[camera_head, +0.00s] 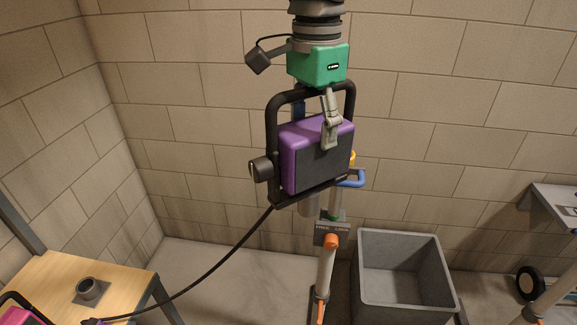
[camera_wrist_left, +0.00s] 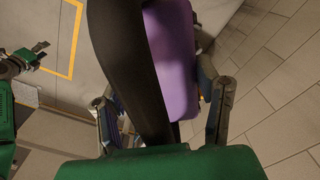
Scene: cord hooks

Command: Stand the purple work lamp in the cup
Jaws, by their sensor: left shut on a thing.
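The purple work lamp (camera_head: 318,158), with a dark front panel and a black tube frame, hangs in the air in the head view. My left gripper (camera_head: 331,118) comes down from the top and is shut on the top bar of the frame. In the left wrist view its fingers (camera_wrist_left: 163,118) sit either side of the black bar, with the purple housing (camera_wrist_left: 172,60) behind. A short grey stub (camera_head: 308,206) shows below the frame. The dark grey cup (camera_head: 88,288) stands on a square plate on the wooden table, low left, apart from the lamp. Its inside is partly visible.
A black cord (camera_head: 222,260) runs from the lamp down to the table (camera_head: 50,275). A pink-purple thing (camera_head: 14,314) is cut off at lower left. A post with an orange knob (camera_head: 330,241) and a grey bin (camera_head: 405,300) stand behind and below. A green-and-grey mechanism (camera_wrist_left: 22,62) shows at the wrist view's left.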

